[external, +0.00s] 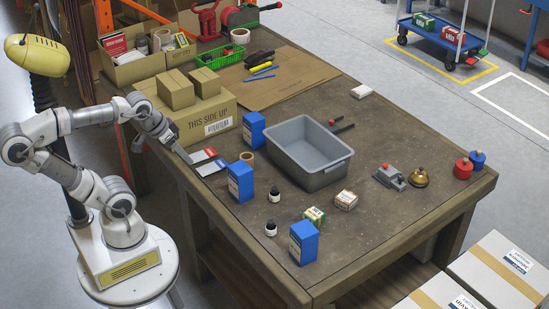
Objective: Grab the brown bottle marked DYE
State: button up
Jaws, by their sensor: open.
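Two small dark bottles with white labels stand on the workbench (375,185). One bottle (274,196) is just right of a blue box, and the other bottle (271,230) is nearer the front edge. Both look upright. Their labels are too small to read, so I cannot tell which is marked DYE. My gripper (216,160) is at the bench's left side, left of and behind both bottles. It is open, appears empty and is apart from them.
A grey bin (308,178) stands mid-bench. Blue boxes (241,183) (253,131) (304,243) stand around the bottles. Small cartons (314,215) (346,200) lie right of the bottles.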

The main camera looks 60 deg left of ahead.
aim_at(275, 194)
jog(key=w+d+f+n+h+b, duration=0.45)
jog(key=w+d+f+n, duration=0.25)
jog(key=w+d+f, duration=0.85)
jog(key=w+f+t+y, duration=0.1)
jog(key=f+t+y, duration=0.1)
jog(key=w+f+t+y, duration=0.1)
jog(key=f, duration=0.1)
jog(key=shift+w+d+f+m+y, duration=0.1)
jog(key=shift+w+d+m+y, duration=0.2)
jog(key=shift+m, duration=0.1)
jog(key=a+m+t+y, duration=0.2)
jog(key=a+t+y, duration=0.1)
jog(key=a+y, duration=0.35)
jog(key=shift+h, duration=0.4)
jog(key=b+x, duration=0.1)
jog(key=x, duration=0.4)
jog(key=b+x, duration=0.2)
jog(key=x, duration=0.3)
jog(key=shift+w+a+f, duration=0.1)
jog(key=shift+a+f, duration=0.15)
jog(key=shift+a, duration=0.1)
jog(key=shift+b+x, duration=1.2)
jog(key=shift+x, duration=1.95)
jog(key=shift+w+r, duration=0.1)
jog(key=shift+r, duration=0.1)
